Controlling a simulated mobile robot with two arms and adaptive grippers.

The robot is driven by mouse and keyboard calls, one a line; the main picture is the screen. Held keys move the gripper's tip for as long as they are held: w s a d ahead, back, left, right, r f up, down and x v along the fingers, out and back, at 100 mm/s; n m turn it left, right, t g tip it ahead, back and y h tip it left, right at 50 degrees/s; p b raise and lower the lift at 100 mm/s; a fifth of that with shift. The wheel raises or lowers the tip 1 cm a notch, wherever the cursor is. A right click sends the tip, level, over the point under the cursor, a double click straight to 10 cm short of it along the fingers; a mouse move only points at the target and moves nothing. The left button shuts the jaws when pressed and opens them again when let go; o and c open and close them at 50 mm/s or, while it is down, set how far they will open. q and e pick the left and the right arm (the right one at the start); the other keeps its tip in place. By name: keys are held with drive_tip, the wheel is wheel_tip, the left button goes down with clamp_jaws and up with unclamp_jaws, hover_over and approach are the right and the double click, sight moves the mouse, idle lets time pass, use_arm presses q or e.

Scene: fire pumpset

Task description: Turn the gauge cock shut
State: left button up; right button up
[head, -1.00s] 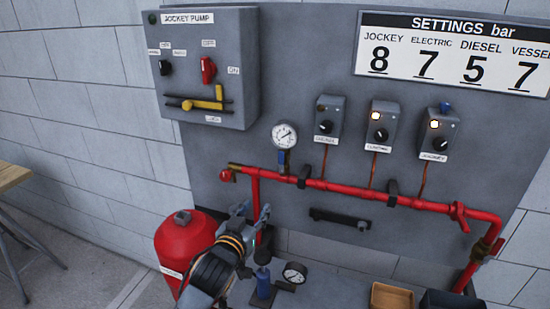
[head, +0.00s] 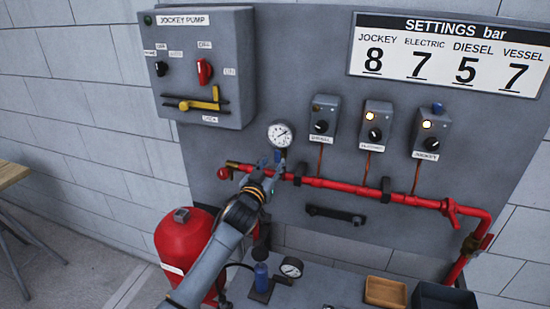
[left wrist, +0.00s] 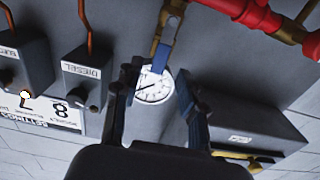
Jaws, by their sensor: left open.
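The gauge cock (left wrist: 161,57) has a blue lever on a brass body, between the red pipe and the round white gauge (head: 280,134). In the left wrist view, which is upside down, the lever lies roughly in line with the brass stem and the gauge (left wrist: 154,86) is behind it. My left gripper (head: 270,167) is open just in front of the cock and partly covers it in the head view. In the wrist view the lever appears between the two fingertips (left wrist: 158,76); I cannot tell whether they touch it. My right gripper is out of view.
The red pipe (head: 330,184) runs across the panel beside my gripper. The jockey pump box (head: 205,105) is at upper left; several small switch boxes, including the diesel one (head: 323,119), are to the right. A red vessel (head: 183,245) and a bench with a second gauge (head: 291,267) are below.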

sight(277, 157)
use_arm(q)
drive_tip(key=shift+x, duration=1.55)
clamp_jaws()
